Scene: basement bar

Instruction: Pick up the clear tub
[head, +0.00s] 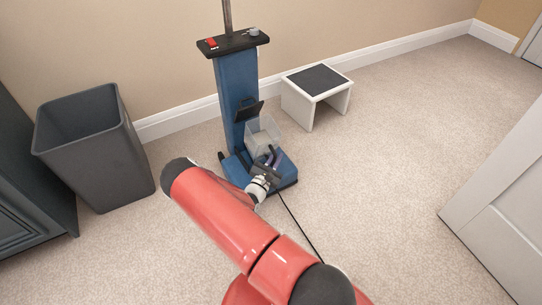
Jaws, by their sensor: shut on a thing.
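The clear tub (262,130) is a see-through, box-shaped container with something pale showing low in it. It is in front of the blue column, above the blue base. My gripper (269,157) is at the tub's lower front, on the side toward me, and is shut on it. The fingers are small and partly hidden by my wrist, so the exact grip point is unclear. I cannot tell whether the tub touches the base or the column.
A blue upright stand (237,92) with a black top holds a small red item (211,43). A dark bin (92,145) stands left, a white step stool (315,92) right behind. A white door (505,200) is at right. Open carpet lies between. A black cord (300,228) runs across the floor.

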